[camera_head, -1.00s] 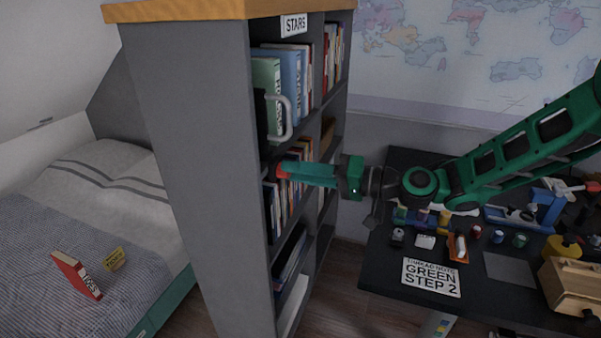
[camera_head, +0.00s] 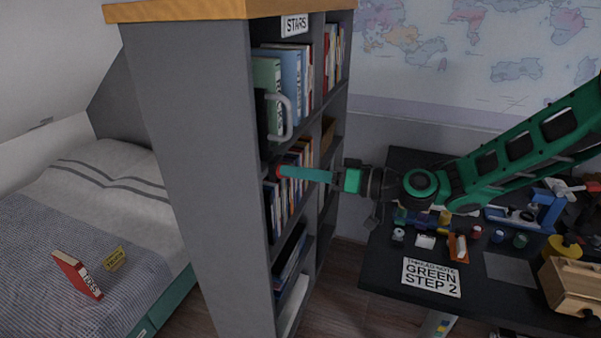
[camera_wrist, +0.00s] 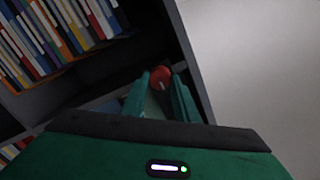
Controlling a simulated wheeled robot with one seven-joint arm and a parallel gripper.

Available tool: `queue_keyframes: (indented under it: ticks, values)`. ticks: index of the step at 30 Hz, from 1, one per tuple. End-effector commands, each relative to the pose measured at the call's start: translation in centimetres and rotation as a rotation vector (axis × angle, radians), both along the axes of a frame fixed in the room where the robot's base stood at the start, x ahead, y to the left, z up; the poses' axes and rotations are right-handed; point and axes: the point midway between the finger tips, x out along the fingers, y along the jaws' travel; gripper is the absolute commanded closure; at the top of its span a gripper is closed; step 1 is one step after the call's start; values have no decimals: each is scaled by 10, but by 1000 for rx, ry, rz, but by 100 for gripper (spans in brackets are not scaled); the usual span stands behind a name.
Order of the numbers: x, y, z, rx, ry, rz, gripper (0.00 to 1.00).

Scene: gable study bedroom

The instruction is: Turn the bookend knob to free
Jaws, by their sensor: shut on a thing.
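The bookend knob is a small red round knob (camera_wrist: 160,76) with a pale mark on its face, between my fingertips in the wrist view. In the head view the red knob (camera_head: 281,172) shows at the tip of my gripper, at the near edge of the bookcase's middle shelf. My gripper (camera_wrist: 160,88) is shut on the knob, with its green fingers on both sides of it. In the head view my gripper (camera_head: 287,172) reaches in from the right, roughly level. A black bookend plate with a grey handle (camera_head: 283,118) stands above, in front of a green book (camera_head: 265,72).
The grey bookcase (camera_head: 185,150) has several books on its shelves and a STARS label (camera_head: 294,25). A dark desk (camera_head: 375,270) with small items and a GREEN STEP 2 card (camera_head: 431,277) stands to the right. The bed (camera_head: 130,180) is at left.

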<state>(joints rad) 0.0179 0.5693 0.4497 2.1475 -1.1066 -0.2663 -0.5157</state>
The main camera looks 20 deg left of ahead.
Motion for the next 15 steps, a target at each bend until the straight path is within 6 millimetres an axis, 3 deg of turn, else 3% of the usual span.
queue_keyframes:
  ticks: [7, 8, 10, 15]
  values:
    - [2, -1, -6, -13, 4, -5, 96]
    - [2, -1, -6, -13, 5, -5, 71]
    - [2, -1, -6, -12, 4, -4, 54]
    - [1, -1, -4, -8, 2, -3, 54]
